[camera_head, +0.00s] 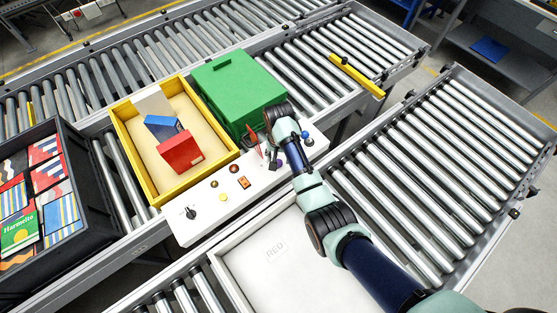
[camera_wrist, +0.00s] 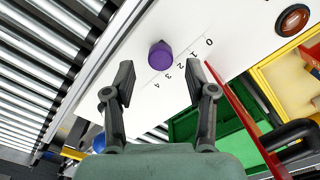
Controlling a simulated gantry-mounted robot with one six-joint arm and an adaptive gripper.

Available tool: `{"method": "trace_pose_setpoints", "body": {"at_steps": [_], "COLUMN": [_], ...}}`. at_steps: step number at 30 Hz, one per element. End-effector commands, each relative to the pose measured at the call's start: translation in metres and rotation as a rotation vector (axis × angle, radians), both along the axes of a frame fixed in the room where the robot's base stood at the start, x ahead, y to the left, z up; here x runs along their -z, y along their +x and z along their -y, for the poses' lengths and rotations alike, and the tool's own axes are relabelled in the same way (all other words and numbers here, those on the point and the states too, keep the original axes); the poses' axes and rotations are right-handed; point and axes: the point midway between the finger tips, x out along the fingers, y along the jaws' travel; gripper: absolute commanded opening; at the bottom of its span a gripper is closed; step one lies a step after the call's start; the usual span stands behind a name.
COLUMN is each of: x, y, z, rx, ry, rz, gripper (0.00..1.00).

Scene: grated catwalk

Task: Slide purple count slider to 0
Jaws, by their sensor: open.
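The purple count slider (camera_wrist: 160,55) is a round purple knob standing on a white control panel (camera_wrist: 125,50). A printed scale beside it runs from 0 at upper right to 4 at lower left in the wrist view. The knob looks nearest the 2 to 3 marks, clear of 0; its exact setting cannot be told from this angle. My gripper (camera_wrist: 160,72) is open, its fingers on either side of the knob with gaps. In the head view my gripper (camera_head: 277,155) is over the panel's right part and mostly hides the slider.
A red bar (camera_wrist: 238,108) stands close to my right finger. The panel (camera_head: 210,208) also carries a black dial (camera_head: 191,212), a yellow button (camera_head: 223,197) and an orange switch (camera_head: 244,183). A green crate (camera_head: 238,90) and a yellow tray (camera_head: 134,150) stand behind it.

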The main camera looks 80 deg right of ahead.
Motion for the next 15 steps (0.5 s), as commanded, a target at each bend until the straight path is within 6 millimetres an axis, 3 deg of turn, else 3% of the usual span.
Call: {"method": "trace_pose_setpoints", "body": {"at_steps": [3,6,14,15], "x": [0.020,0.027,0.029,0.029], "y": [0.000,0.000,0.000,0.000], "z": [-0.001,0.000,0.000,0.000], "rx": [-0.001,-0.001,-0.001,-0.001], "ry": [0.002,0.000,-0.001,-0.001], "rz": [-0.001,0.000,0.000,0.001], "gripper": [0.56,0.56,0.56,0.51]}}
